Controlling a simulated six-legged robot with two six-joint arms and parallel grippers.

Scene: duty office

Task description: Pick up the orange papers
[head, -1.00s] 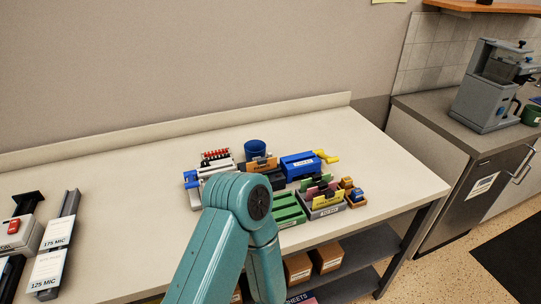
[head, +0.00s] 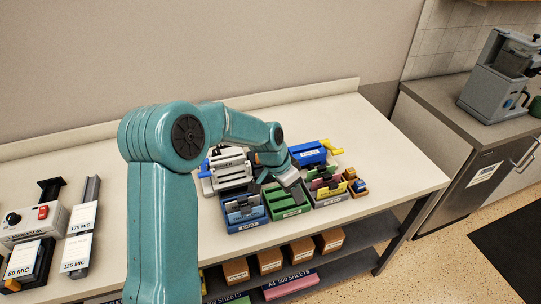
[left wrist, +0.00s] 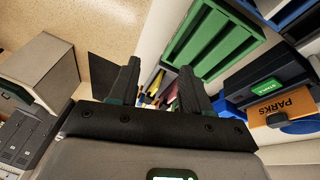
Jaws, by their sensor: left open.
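The orange papers (left wrist: 272,120), lettered "PARKS", show in the left wrist view at the right, with a small black clip on them. They are beside a dark box with a green label (left wrist: 262,88). In the head view my left arm hides them. My left gripper (head: 281,193) is open and empty above the green tray (head: 290,212) in the head view. In the left wrist view its two dark fingers (left wrist: 158,78) stand apart, left of the orange papers and not touching them. My right gripper is not in view.
A blue tray (head: 246,226) stands left of the green tray. A grey tray with coloured cards (head: 327,189) stands to its right. A blue machine with a yellow handle (head: 308,154) is behind. The bench (head: 400,165) is clear at the right.

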